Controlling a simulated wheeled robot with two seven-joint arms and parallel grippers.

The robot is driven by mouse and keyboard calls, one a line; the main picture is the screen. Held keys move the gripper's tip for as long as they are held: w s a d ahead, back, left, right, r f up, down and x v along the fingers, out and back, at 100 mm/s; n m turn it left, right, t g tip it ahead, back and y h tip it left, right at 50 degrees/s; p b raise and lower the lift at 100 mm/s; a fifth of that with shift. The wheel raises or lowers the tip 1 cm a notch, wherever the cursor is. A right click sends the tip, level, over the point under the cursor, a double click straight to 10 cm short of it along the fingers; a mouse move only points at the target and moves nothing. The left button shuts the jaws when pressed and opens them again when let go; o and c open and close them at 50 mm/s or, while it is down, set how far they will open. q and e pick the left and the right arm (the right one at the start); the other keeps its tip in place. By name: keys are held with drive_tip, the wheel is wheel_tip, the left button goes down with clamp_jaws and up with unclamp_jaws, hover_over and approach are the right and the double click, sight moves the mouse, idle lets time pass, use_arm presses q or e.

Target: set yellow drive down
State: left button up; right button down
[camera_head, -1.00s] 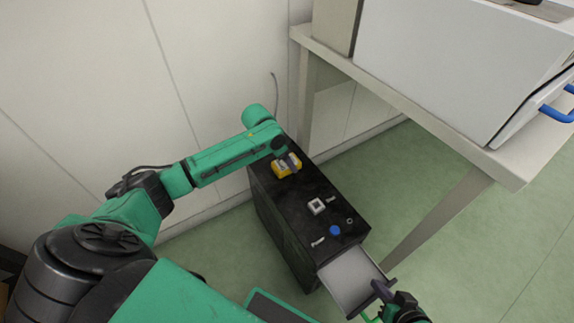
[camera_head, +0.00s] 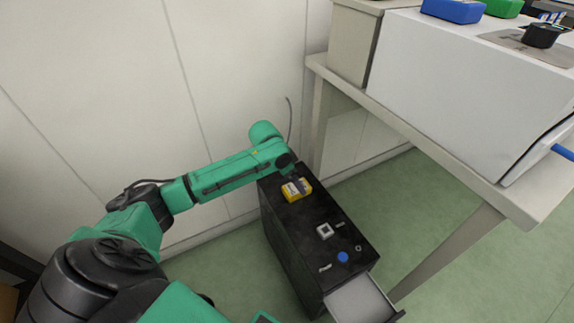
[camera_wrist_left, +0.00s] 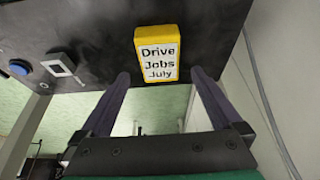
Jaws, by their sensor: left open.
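The yellow drive (camera_head: 292,192) rests on the black top of a small cabinet (camera_head: 283,231), near its far end. In the left wrist view the drive (camera_wrist_left: 157,34) shows a white label reading "Drive Jobs July". My left gripper (camera_wrist_left: 160,76) is open, with its two dark fingers spread just below the drive in that picture and a gap to each side of the label. In the head view the left gripper (camera_head: 303,184) is over the drive and partly covers it. My right gripper is out of view.
On the cabinet top lie a white square frame (camera_head: 325,231), a blue round piece (camera_head: 343,257) and several small bits. The cabinet's drawer (camera_head: 359,300) stands open at the front. A bench (camera_head: 470,172) with a large white box (camera_head: 450,85) stands to the right. The wall is close behind.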

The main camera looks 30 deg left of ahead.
use_arm(q)
drive_tip(key=p+v, duration=0.3)
drive_tip(key=v, duration=0.5)
drive_tip(key=shift+m+g+h, duration=0.3)
drive_tip(key=shift+g+h, duration=0.1)
drive_tip(key=shift+g, duration=0.1)
drive_tip(key=s+d+f, duration=0.2)
drive_tip(key=d, duration=0.1)
drive_tip(key=s+d+f, duration=0.5)
drive_tip(key=s+d, duration=0.1)
drive_tip(key=d, duration=0.1)
drive_tip(key=shift+s+f+b, duration=0.15)
drive_tip(key=shift+f+b, duration=0.15)
drive_tip(key=shift+f, duration=0.05)
drive_tip(key=s+a+f+n+y, duration=0.1)
drive_tip(key=s+n, duration=0.1)
drive_tip(key=s, duration=0.5)
drive_tip(key=s+a+f+n+g+y, duration=0.1)
drive_tip(key=s+n, duration=0.1)
drive_tip(key=s, duration=0.5)
drive_tip(key=shift+s+f+n, duration=0.25)
drive_tip(key=shift+s+n, duration=0.05)
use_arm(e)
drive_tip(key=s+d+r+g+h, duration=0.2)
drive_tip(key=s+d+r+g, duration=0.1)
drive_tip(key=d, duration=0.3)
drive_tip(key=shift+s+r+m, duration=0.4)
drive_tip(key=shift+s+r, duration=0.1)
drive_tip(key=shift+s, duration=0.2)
